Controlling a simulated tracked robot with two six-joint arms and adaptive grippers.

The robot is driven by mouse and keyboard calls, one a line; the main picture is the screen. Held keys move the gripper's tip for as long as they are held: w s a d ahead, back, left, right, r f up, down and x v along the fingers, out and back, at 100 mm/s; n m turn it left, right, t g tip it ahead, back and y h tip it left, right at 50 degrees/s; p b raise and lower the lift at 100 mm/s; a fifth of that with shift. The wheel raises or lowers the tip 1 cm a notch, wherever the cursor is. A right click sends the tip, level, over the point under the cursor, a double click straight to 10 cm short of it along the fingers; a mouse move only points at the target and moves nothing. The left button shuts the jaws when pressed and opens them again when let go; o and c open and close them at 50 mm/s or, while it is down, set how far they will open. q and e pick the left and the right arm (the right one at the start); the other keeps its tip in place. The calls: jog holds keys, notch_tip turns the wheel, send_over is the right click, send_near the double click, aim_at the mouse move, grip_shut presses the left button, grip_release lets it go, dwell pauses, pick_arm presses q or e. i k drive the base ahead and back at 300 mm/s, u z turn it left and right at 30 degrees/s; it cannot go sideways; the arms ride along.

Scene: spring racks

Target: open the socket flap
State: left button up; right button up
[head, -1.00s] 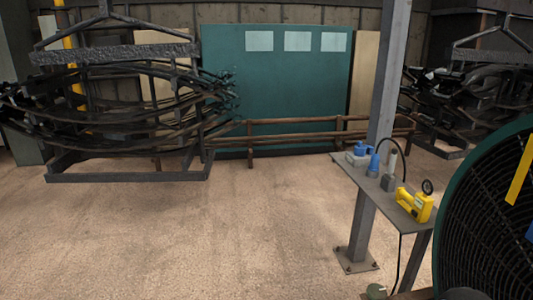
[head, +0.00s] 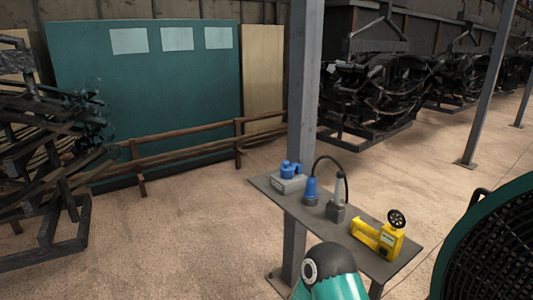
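On a narrow grey shelf (head: 268,186) fixed by a steel post, a pale grey box with a blue fitting on top (head: 291,168) stands at the far left end. It looks like the socket; its flap is too small to make out, so I cannot tell whether it is open. Beside it stands a blue plug-like piece (head: 311,192), with a black cable arching over to a grey upright holder (head: 336,209). A teal and black part of my own arm shows at the bottom, in front of the shelf. Neither gripper is in view.
A yellow device with a round dial (head: 388,239) sits at the shelf's near right end. The steel post (head: 303,90) rises behind the shelf. A large teal-framed fan (head: 500,260) fills the lower right. Spring racks stand left and back right. The floor left of the shelf is clear.

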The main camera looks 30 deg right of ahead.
aim_at(286, 168)
jog(key=z, duration=0.15)
jog(key=i, duration=1.2)
jog(key=z, duration=0.55)
